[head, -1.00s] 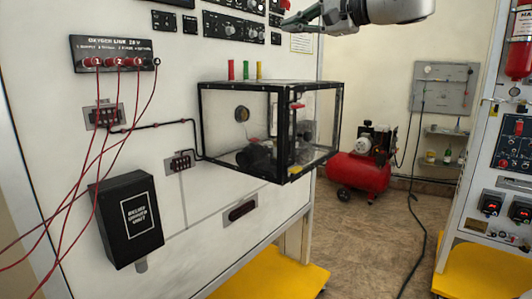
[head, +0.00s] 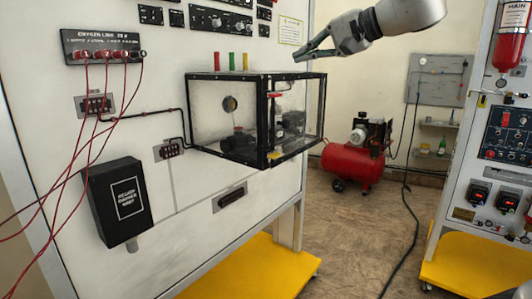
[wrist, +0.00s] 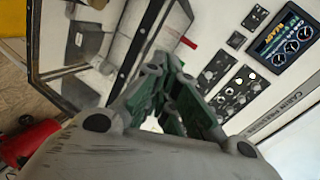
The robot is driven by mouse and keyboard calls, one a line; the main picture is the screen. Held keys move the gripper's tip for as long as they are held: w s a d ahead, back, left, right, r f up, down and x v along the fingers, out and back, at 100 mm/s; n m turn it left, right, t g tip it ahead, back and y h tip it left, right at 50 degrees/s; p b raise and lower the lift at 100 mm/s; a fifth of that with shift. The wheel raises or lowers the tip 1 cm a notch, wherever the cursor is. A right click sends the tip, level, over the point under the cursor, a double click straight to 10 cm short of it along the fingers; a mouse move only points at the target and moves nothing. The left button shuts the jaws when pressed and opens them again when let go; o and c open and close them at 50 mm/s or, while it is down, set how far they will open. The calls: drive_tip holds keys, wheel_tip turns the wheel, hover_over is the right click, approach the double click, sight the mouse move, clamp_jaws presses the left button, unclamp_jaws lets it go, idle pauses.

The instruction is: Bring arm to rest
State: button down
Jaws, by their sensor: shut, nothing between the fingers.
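My gripper (head: 303,53) is at the top of the head view, in front of the white panel's right edge and above the right side of the clear box. It is shut and empty, with its fingers pointing left. The wrist view shows its green-padded fingers (wrist: 172,75) close together in front of the panel. My forearm reaches in from the upper right. The clear box (head: 225,110) with a black frame is fixed to the panel, with dark parts and a red handle inside.
A black box (head: 118,205) and red cables (head: 85,130) are on the panel (head: 160,100) at left. A red compressor (head: 350,165) stands on the floor behind. A second panel (head: 490,170) with a red extinguisher (head: 510,40) is at right. Floor between the panels is open.

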drive_tip(key=s+d+f+n+g+h, duration=0.4)
drive_tip(key=s+d+f+h, duration=0.7)
drive_tip(key=s+d+f, duration=1.4)
drive_tip(key=shift+d+f+n, duration=0.5)
drive_tip(key=shift+d+f, duration=0.15)
drive_tip(key=shift+d, duration=0.3)
